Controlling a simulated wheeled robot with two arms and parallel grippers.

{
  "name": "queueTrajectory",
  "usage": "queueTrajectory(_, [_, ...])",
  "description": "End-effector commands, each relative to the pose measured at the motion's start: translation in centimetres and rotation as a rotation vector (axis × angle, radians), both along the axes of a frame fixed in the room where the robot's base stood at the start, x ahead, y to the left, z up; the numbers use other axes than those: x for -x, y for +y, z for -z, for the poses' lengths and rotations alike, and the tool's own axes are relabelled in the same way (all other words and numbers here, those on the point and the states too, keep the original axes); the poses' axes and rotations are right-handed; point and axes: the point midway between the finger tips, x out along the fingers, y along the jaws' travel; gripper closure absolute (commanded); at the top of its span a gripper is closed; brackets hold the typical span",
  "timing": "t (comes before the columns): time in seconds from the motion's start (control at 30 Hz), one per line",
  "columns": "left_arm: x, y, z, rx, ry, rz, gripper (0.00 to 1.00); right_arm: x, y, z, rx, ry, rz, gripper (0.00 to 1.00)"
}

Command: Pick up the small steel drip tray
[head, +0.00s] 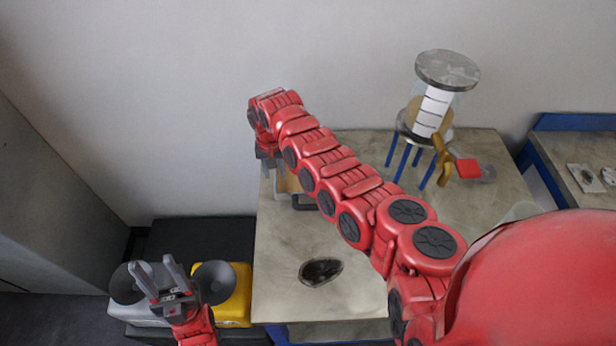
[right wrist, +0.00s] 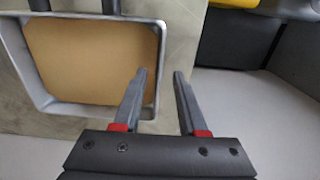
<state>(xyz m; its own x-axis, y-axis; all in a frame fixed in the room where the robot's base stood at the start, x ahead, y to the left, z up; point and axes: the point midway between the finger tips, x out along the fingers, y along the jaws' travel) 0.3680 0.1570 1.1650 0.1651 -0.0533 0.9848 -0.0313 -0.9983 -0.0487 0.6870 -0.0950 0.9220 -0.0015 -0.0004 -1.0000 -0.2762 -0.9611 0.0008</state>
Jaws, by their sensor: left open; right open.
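The drip tray has a grey metal rim and a flat tan inside. In the right wrist view the tray (right wrist: 75,108) fills the upper left. Two dark posts stand at its far edge. In the head view the tray (head: 283,182) shows only in part at the table's left edge, mostly hidden by my right arm. My right gripper (right wrist: 160,74) is open and empty, its fingers on either side of the tray's right rim in the picture; I cannot tell their height. My left gripper (head: 157,267) is open and empty, left of the table.
A dark oval thing (head: 321,271) lies on the table (head: 277,285). A glass vessel with a steel flange (head: 447,70) stands on a blue-legged support at the back right. A yellow container (head: 238,290) is beside my left gripper. Another bench with small parts is far right.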

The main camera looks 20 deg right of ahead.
Motion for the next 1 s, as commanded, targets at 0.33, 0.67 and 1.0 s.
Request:
queueTrajectory(0.33, [0.0, 0.0, -0.6, 0.0, 0.0, 0.0, 0.5, 0.0, -0.1, 2.4, 0.001, -0.001, 0.0, 0.59])
queueTrajectory(0.67, [0.0, 0.0, -0.5, 0.0, 0.0, 0.0, 0.5, 0.0, -0.1, 2.4, 0.001, -0.002, 0.0, 0.84])
queueTrajectory(1.0, [0.0, 0.0, -0.5, 0.0, 0.0, 0.0, 0.5, 0.0, -0.1, 2.4, 0.002, -0.002, 0.0, 1.0])
